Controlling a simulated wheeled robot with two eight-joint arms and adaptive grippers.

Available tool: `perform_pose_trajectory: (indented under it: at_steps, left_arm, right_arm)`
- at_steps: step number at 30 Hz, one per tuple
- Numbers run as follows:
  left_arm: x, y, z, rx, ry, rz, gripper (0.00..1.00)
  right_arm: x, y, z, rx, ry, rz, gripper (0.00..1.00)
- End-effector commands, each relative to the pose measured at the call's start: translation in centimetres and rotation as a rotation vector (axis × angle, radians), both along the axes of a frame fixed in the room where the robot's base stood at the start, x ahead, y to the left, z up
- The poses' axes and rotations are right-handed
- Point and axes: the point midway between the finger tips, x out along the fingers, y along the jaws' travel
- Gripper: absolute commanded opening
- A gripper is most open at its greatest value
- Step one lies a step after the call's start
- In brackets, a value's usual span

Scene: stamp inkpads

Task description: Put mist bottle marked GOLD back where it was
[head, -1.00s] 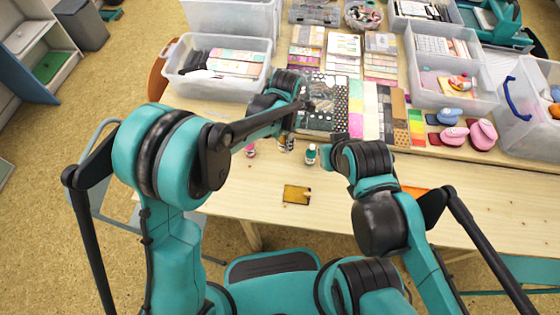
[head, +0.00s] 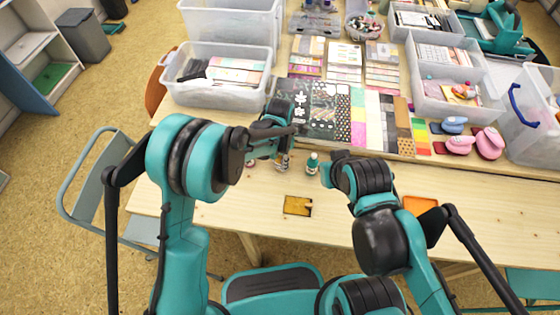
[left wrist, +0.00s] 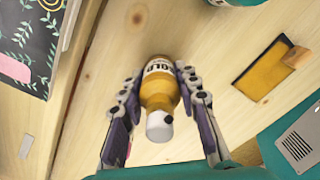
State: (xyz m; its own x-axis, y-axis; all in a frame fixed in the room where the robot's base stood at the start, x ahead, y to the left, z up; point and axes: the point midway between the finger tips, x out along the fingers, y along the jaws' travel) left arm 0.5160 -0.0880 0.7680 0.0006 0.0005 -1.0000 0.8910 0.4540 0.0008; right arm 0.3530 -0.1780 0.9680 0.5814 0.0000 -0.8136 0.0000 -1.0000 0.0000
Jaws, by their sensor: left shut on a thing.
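The mist bottle marked GOLD (left wrist: 160,95) is amber with a white cap and a partly visible label; in the left wrist view it lies between my left gripper's fingers (left wrist: 160,112). My left gripper (head: 280,157) is shut on it, and the bottle (head: 283,163) shows small in the head view, over the bare wood in front of the patterned sheets. A teal bottle with a white cap (head: 312,164) stands just right of it. A pink bottle, mostly hidden, is to its left. My right gripper (head: 328,174) is beside the teal bottle; its fingers are not clear.
A gold-yellow inkpad (head: 298,206) lies near the table's front edge, and an orange pad (head: 420,204) lies farther right. Patterned sheets (head: 325,108), pink punches (head: 489,143) and clear bins (head: 218,95) fill the back. Bare wood runs along the front.

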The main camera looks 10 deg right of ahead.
Motion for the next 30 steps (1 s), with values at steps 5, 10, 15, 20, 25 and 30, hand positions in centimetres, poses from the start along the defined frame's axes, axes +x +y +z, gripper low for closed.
perform_pose_trajectory:
  at_steps: [5, 10, 15, 20, 25, 30]
  left_arm:
    - [0.0, 0.0, -0.3, 0.000, 0.000, 0.000, 0.00]
    - [0.0, 0.0, -0.2, 0.000, 0.000, 0.000, 0.52]
    - [0.0, 0.0, -0.2, 0.000, 0.000, 0.000, 0.52]
    - [0.0, 0.0, 0.4, 0.000, 0.000, 0.000, 0.52]
    - [0.0, 0.0, 3.5, 0.000, 0.000, 0.000, 0.52]
    - [0.0, 0.0, 7.5, 0.000, 0.000, 0.000, 0.52]
  right_arm:
    - [0.0, 0.0, -0.3, 0.000, 0.000, 0.000, 0.00]
    - [0.0, 0.0, -0.2, 0.000, 0.000, 0.000, 0.00]
    - [0.0, 0.0, -0.2, 0.000, 0.000, 0.000, 0.00]
    - [0.0, 0.0, 0.3, 0.000, 0.000, 0.000, 0.00]
    - [0.0, 0.0, 1.5, 0.000, 0.000, 0.000, 0.00]
    - [0.0, 0.0, 2.9, 0.000, 0.000, 0.000, 0.00]
